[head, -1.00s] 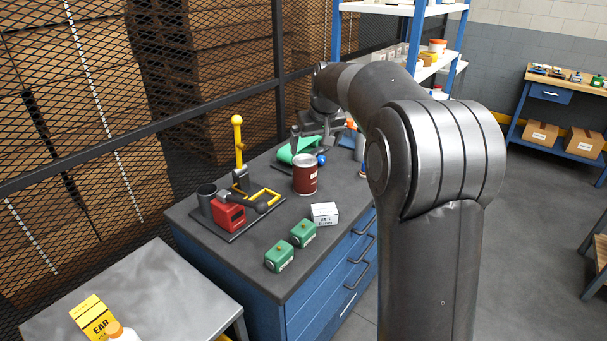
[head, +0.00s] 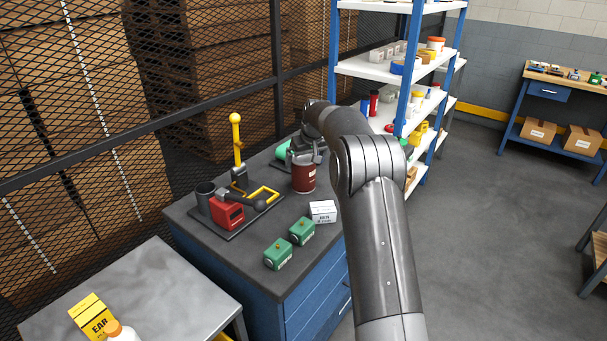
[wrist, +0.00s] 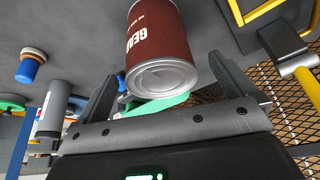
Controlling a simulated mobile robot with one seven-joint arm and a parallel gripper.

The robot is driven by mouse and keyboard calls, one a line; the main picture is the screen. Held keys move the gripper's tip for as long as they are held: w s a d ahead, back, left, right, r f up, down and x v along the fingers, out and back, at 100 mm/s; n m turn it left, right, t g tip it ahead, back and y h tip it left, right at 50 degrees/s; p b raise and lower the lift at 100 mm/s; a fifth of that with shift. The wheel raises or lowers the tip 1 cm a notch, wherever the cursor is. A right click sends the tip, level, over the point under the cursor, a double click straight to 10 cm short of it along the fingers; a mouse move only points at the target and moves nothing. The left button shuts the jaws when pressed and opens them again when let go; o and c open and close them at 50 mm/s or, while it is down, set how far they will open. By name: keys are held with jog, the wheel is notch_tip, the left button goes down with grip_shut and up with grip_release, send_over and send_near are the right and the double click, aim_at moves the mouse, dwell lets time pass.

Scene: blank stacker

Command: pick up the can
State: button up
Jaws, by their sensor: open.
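The can (head: 304,176) is dark red with a silver rim and stands upright on the dark workbench top (head: 262,265). In the wrist view the can (wrist: 160,42) shows its pale lid and white lettering. My gripper (head: 306,154) is at the top of the can in the head view, partly hiding it. In the wrist view my gripper (wrist: 163,72) is open, with one finger on each side of the can's lid end. I cannot tell how far down the fingers reach.
A white box (head: 323,212) and two green boxes (head: 290,243) stand in front of the can. A tool with a yellow lever (head: 238,145) and a red block (head: 227,212) stand to the left. In the wrist view, a grey cylinder (wrist: 51,108) and a blue-orange item (wrist: 30,65) lie left.

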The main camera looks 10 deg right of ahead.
jog(key=x, duration=0.5)
jog(key=shift+w+f, duration=0.15)
jog(key=shift+f, duration=0.05)
jog(key=c, duration=1.4)
jog(key=shift+c, duration=0.2)
jog(key=shift+r, duration=0.15)
